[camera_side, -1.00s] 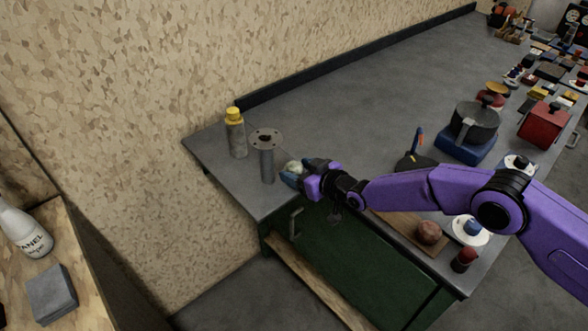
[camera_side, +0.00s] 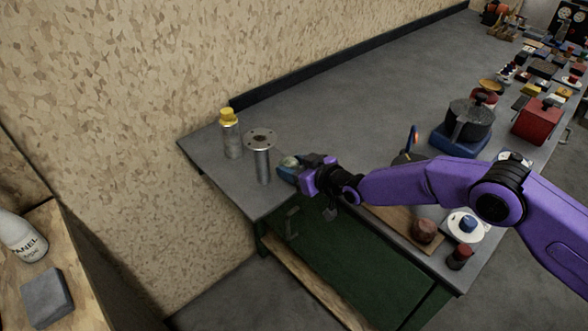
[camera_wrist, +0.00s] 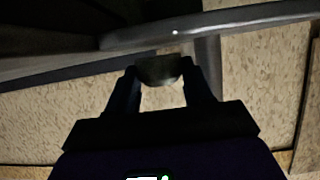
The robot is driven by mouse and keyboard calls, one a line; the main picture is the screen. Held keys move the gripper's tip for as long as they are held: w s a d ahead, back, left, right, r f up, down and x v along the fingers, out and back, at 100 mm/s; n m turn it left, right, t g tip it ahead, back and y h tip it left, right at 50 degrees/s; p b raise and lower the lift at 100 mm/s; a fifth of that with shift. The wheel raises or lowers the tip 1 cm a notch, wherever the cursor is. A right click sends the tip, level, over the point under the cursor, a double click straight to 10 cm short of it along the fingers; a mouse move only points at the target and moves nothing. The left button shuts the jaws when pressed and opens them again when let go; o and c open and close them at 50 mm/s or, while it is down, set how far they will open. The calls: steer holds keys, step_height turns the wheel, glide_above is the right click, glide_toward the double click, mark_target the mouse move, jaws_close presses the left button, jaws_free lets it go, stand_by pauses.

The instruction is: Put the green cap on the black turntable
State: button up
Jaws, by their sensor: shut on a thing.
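My gripper (camera_side: 287,172) is shut on a small rounded pale-green thing, which I take for the green cap (camera_side: 290,162). It is held near the table's left end, just right of a grey post with a flat round flange (camera_side: 261,138). In the wrist view my gripper (camera_wrist: 159,75) has a finger on each side of the cap (camera_wrist: 158,70), which looks dark there. A black round piece on a blue base (camera_side: 470,120) stands farther right; I cannot tell whether it is the turntable. Another dark thing (camera_side: 403,158) is partly hidden behind my arm.
A grey bottle with a yellow top (camera_side: 230,138) stands left of the post. A wooden board (camera_side: 395,222) with a brown round thing (camera_side: 424,231), a white plate (camera_side: 466,226) and a red box (camera_side: 536,122) are to the right. The table's middle (camera_side: 335,115) is clear.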

steer(key=s+d+r, duration=1)
steer(key=r, duration=0.2)
steer(key=w+d+f+m+t+h, duration=0.15)
steer(key=w+d, duration=0.25)
steer(key=d, duration=0.6)
steer(key=w+d+m+t+h, duration=0.1)
steer(key=w+d+m+h, duration=0.25)
steer(key=d, duration=0.65)
steer(key=shift+n+t+y, duration=0.25)
steer(key=shift+n+y, duration=0.15)
steer(key=shift+y, duration=0.1)
steer(key=shift+w+f, duration=0.1)
steer(key=shift+f, duration=3.55)
steer(key=shift+f, duration=0.1)
steer(key=o, duration=1.2)
steer(key=shift+o, duration=0.2)
